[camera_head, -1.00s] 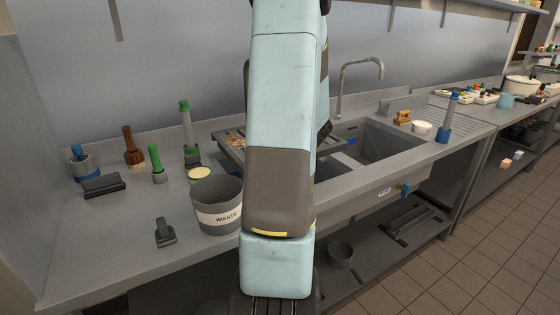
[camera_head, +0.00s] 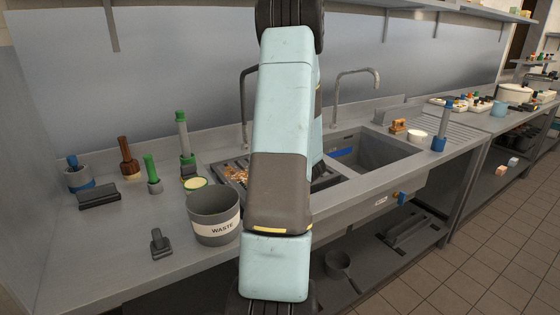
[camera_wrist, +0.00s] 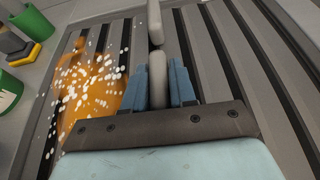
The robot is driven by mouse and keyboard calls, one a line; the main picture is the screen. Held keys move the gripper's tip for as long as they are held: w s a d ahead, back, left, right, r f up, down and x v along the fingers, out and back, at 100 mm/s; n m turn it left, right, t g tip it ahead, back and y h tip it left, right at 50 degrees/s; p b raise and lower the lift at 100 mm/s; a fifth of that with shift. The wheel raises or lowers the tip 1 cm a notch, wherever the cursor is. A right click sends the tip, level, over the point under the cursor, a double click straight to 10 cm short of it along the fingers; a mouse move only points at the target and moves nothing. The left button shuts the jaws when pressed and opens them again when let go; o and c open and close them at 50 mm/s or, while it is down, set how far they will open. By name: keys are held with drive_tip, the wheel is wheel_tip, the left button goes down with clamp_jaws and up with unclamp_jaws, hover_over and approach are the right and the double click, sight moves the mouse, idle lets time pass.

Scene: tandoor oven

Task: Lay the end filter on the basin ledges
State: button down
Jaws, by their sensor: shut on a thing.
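The end filter (camera_head: 236,172) is a grey slatted panel with an orange stain and white and tan bits on its left part. It lies over the left part of the sink basin (camera_head: 375,150), at about rim height. Whether its edges touch the ledges I cannot tell. In the wrist view the filter (camera_wrist: 215,60) fills most of the picture. My gripper (camera_wrist: 158,85) has blue fingers shut on the filter's upright-looking grey handle (camera_wrist: 157,72). In the head view my arm hides the gripper and the filter's middle.
A waste bin (camera_head: 214,222) stands on the counter left of the basin, near the filter. Two taps (camera_head: 357,72) rise behind the basin. The basin's right part is open, with a blue strip (camera_head: 343,153) inside.

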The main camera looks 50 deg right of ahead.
drive_tip(key=shift+f, duration=0.1)
drive_tip(key=c, duration=0.9)
unclamp_jaws()
drive_tip(key=shift+f, duration=0.1)
